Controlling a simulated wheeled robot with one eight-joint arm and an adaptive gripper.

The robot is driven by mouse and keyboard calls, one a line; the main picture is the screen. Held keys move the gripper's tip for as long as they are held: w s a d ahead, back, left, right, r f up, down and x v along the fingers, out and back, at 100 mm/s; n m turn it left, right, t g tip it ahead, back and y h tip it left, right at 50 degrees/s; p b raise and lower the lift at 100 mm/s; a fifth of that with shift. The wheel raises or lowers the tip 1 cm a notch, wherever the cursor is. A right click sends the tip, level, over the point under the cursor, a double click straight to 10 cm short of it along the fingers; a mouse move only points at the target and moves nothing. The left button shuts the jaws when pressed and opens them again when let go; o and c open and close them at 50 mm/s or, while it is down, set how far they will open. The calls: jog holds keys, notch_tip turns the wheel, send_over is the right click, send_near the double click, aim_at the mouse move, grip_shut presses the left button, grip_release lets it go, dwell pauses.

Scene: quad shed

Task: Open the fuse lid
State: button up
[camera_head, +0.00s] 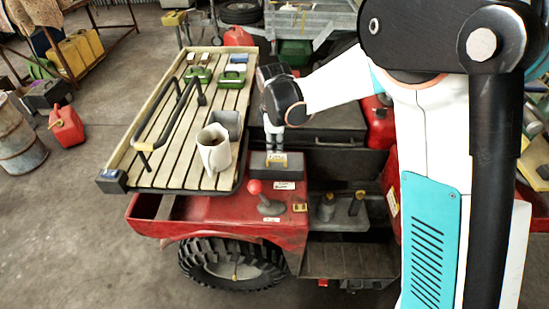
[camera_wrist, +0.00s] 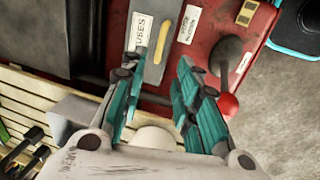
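The fuse lid (camera_wrist: 143,62) is a grey plate marked "FUSES" with a yellow handle strip (camera_wrist: 161,42) in the wrist view. In the head view the fuse box (camera_head: 262,168) sits on the red vehicle body, right of the slatted rack. The lid looks shut. My gripper (camera_wrist: 155,72) has its two teal fingers spread apart with nothing between them. The fingers point at the lid, with the handle strip ahead of the gap. In the head view my gripper (camera_head: 274,138) is just above the box; contact cannot be told.
A lever with a red knob (camera_wrist: 229,105) stands right of the lid, close to the right finger; it also shows in the head view (camera_head: 254,187). The slatted rack (camera_head: 150,165) carries a pale jug (camera_head: 214,150) and a black rail. A dark case (camera_head: 335,125) lies behind.

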jog(key=b, duration=0.2)
send_near(277, 157)
jog(key=s+f, duration=0.3)
jog(key=f, duration=0.1)
jog(key=shift+s+a, duration=0.1)
jog(key=shift+a, duration=0.2)
jog(key=shift+c, duration=0.6)
grip_shut()
